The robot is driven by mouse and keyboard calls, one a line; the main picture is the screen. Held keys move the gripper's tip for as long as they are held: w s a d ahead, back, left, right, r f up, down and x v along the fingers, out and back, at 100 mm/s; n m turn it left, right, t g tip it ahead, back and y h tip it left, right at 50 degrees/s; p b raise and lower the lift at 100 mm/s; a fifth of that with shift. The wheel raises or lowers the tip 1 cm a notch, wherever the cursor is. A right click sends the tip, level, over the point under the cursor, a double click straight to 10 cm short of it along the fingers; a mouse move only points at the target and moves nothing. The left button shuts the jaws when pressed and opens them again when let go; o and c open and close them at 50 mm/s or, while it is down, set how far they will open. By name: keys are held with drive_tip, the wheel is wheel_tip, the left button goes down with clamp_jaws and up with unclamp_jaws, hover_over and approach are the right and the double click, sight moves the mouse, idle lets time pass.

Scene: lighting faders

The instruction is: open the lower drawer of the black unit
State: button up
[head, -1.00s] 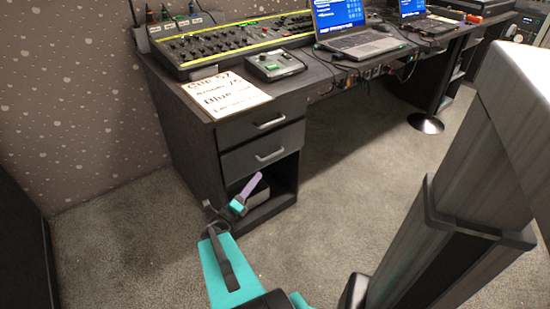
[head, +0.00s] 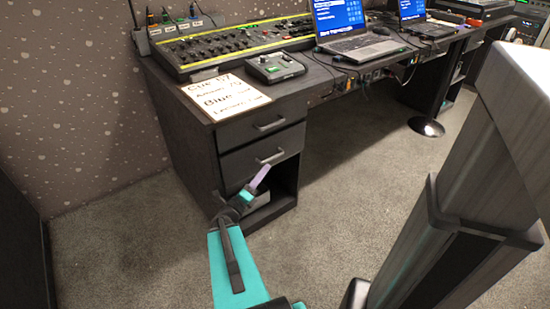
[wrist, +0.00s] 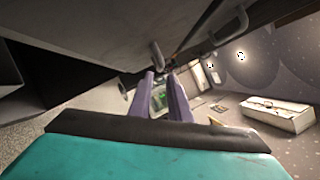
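The black unit (head: 190,140) is a dark desk pedestal with two drawers above an open compartment. Its lower drawer (head: 240,161) is closed, with a pale bar handle (head: 272,158). My gripper (head: 264,168) is just below and in front of that handle, with purple fingers pointing up at it. In the wrist view the two fingers of my gripper (wrist: 163,76) stand apart with a gap between them. The lower drawer's handle (wrist: 157,56) shows just beyond the tips, roughly in line with the gap. Whether they touch it is unclear. The gripper partly hides the compartment.
The closed upper drawer (head: 262,124) has a similar handle (head: 270,125). A paper sign (head: 223,97), a mixing console (head: 235,47) and a laptop (head: 350,45) are on the desktop. Grey carpet (head: 340,190) is clear in front of the unit.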

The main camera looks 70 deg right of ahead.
sight(274, 157)
drive_tip(key=b+x, duration=0.1)
drive_tip(key=x, duration=0.7)
drive_tip(key=shift+d+r+b, duration=0.1)
drive_tip(key=shift+d+b, duration=0.05)
drive_tip(key=shift+b, duration=0.15)
